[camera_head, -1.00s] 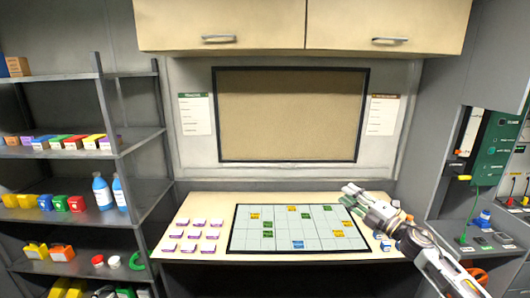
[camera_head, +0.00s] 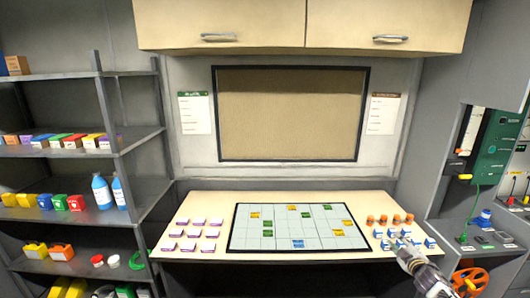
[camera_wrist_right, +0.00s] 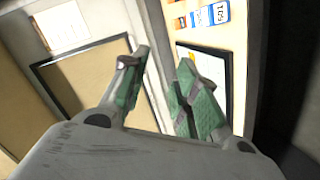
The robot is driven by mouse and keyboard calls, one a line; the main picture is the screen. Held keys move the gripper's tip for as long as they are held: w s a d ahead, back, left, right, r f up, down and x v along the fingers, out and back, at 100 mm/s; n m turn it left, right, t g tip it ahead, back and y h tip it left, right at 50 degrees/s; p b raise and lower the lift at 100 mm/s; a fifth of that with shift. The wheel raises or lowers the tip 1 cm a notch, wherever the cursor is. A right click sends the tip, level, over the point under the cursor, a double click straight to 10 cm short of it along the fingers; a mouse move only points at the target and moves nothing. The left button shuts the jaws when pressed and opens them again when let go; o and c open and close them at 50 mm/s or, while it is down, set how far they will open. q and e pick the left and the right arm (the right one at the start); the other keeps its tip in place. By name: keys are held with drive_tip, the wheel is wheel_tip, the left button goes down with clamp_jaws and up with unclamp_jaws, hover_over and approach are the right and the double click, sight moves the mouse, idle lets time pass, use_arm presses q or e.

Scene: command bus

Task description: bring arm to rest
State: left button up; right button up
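My right arm (camera_head: 430,276) comes in at the lower right of the head view. Its gripper (camera_head: 403,250) is near the right front edge of the table, by the blue and white blocks, and is small and partly cut off in detail there. In the right wrist view my right gripper (camera_wrist_right: 163,60) shows two green-padded fingers apart, with nothing between them. My left arm and gripper are not in view.
The table (camera_head: 200,208) holds a gridded board (camera_head: 283,240) with coloured tiles, several purple-edged cards (camera_head: 190,234) at left, and orange pieces (camera_head: 384,219) and blue blocks (camera_head: 386,244) at right. A shelf (camera_head: 140,137) stands left; a green panel (camera_head: 490,150) is at right.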

drive_tip(key=s+f+m+g+b, duration=0.1)
drive_tip(key=s+f+m+g, duration=0.15)
drive_tip(key=s+f, duration=0.85)
drive_tip(key=s+f+m+g+h+b, duration=0.1)
drive_tip(key=s+f+m+g+b, duration=0.3)
drive_tip(key=f, duration=1.3)
drive_tip(key=s+f+g+p, duration=0.1)
drive_tip(key=s+f+g, duration=0.1)
drive_tip(key=s+f, duration=0.95)
use_arm(q)
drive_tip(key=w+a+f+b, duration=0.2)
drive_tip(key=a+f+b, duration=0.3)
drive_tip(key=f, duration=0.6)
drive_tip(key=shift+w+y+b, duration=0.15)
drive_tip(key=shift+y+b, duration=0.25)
drive_tip(key=shift+b, duration=0.7)
use_arm(e)
drive_tip(key=s+a+f+g, duration=0.2)
drive_tip(key=s+a+f, duration=0.5)
drive_tip(key=s, duration=0.5)
drive_tip(key=s+a+f+m+g+y, duration=0.1)
drive_tip(key=s+a+f, duration=0.6)
drive_tip(key=s+f, duration=0.5)
drive_tip(key=s+a+f+g+y, duration=0.1)
drive_tip(key=s+a+f, duration=0.6)
drive_tip(key=s, duration=0.7)
wheel_tip(320, 180, down, 2)
drive_tip(key=shift+a+f+g, duration=0.2)
drive_tip(key=shift+a+g, duration=0.15)
drive_tip(key=shift+g, duration=0.5)
